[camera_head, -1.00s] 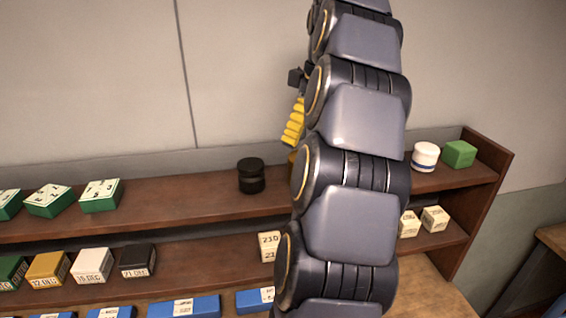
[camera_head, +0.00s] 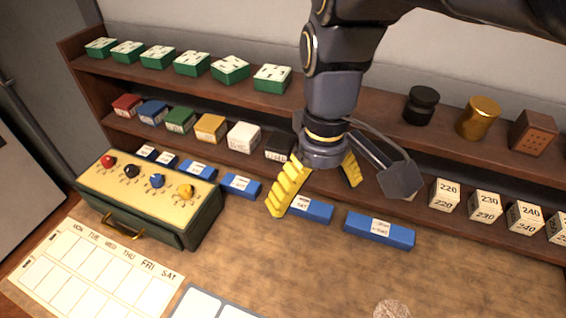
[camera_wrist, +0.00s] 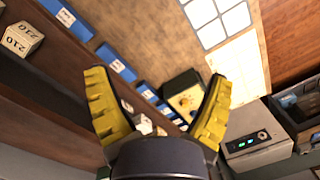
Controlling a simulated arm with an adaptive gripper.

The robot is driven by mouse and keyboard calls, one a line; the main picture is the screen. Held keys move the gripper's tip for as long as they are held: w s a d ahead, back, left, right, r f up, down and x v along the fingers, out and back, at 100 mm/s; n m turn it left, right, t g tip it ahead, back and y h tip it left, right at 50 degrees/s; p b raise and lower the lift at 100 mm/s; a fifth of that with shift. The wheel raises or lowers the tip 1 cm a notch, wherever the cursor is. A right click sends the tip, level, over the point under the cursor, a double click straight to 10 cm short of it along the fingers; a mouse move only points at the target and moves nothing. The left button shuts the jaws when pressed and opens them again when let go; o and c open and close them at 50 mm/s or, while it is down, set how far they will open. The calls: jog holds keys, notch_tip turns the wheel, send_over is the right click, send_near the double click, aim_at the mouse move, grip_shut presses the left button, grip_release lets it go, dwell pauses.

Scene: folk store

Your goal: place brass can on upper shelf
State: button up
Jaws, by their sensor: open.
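The brass can (camera_head: 478,118) stands upright on the upper shelf (camera_head: 300,108), between a black jar and a brown perforated block. My gripper (camera_head: 318,190) is open and empty, with its yellow fingers spread. In the head view it is left of the brass can and apart from it, in front of the lower shelf and the row of blue boxes. In the wrist view my gripper (camera_wrist: 160,105) shows nothing between its fingers. The brass can is not visible in the wrist view.
A black jar (camera_head: 421,105) and a brown block (camera_head: 532,132) flank the can. Green boxes (camera_head: 192,63) line the upper shelf's left. Numbered cubes (camera_head: 484,205) sit on the lower shelf. A green case (camera_head: 150,198) and calendar sheet (camera_head: 92,270) lie on the worktop.

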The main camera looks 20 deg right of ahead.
jog(key=s+a+f+g, duration=0.1)
jog(key=s+a+f, duration=0.4)
jog(key=s, duration=0.4)
jog(key=shift+s+f+m+h, duration=0.15)
jog(key=shift+f+m+h, duration=0.2)
jog(key=shift+f, duration=0.3)
